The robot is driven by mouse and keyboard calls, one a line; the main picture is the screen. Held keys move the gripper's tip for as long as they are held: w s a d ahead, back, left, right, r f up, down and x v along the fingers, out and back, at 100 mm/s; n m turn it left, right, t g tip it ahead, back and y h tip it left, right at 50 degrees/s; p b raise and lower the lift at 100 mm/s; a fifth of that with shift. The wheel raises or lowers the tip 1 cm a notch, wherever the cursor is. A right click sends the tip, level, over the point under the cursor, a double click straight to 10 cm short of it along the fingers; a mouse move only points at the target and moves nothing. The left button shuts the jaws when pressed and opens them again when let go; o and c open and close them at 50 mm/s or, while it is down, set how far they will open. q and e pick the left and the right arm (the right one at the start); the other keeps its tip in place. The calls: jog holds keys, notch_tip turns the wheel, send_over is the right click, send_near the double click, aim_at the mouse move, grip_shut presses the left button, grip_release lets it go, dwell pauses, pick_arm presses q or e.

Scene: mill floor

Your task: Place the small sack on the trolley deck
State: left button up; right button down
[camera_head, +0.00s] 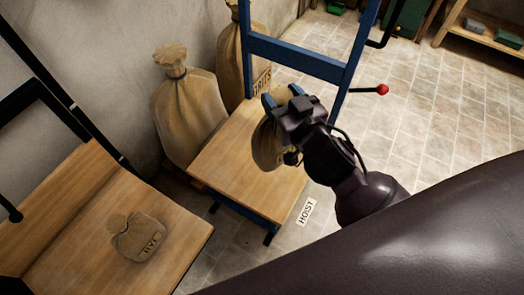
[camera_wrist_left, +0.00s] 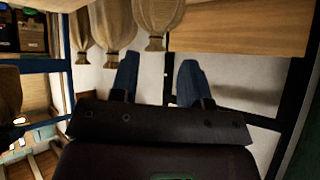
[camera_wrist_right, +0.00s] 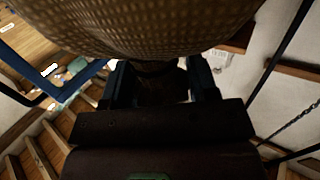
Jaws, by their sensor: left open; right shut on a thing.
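My right gripper (camera_head: 281,98) is shut on a small tan sack (camera_head: 268,147), which hangs at the right side of the blue-framed wooden platform (camera_head: 232,160). I cannot tell whether the sack touches the platform. Its woven cloth fills the top of the right wrist view (camera_wrist_right: 150,25).
Two large tied sacks, one plain (camera_head: 187,105) and one marked GRITS (camera_head: 230,55), stand behind the platform by the wall. A HOIST label (camera_head: 306,212) is on the floor beside the blue frame. A red-knobbed lever (camera_head: 382,90) sticks out to the right. Tiled floor at right is open.

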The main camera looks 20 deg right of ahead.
jog(key=w+d+f+n+g+y+p, duration=0.1)
jog(key=w+d+f+n+y, duration=0.15)
jog(key=w, duration=0.65)
jog(key=w+d+f+n+g+y+p, duration=0.15)
jog(key=w+f+y, duration=0.25)
jog(key=w, duration=0.6)
pick_arm(q)
jog(key=f+b, duration=0.1)
jog(key=b, duration=0.2)
jog(key=w+d+f+m+b, duration=0.1)
jog(key=b, duration=0.5)
jog(key=shift+w+d+f+m, duration=0.25)
jog(key=shift+w+f+m, duration=0.05)
jog(key=shift+f, duration=0.1)
pick_arm(e)
notch_tip(320, 180, down, 20)
jog(key=shift+r+t, duration=0.15)
jog(key=shift+t, duration=0.3)
jog(key=shift+s+h, duration=0.1)
jog(key=shift+h, duration=0.15)
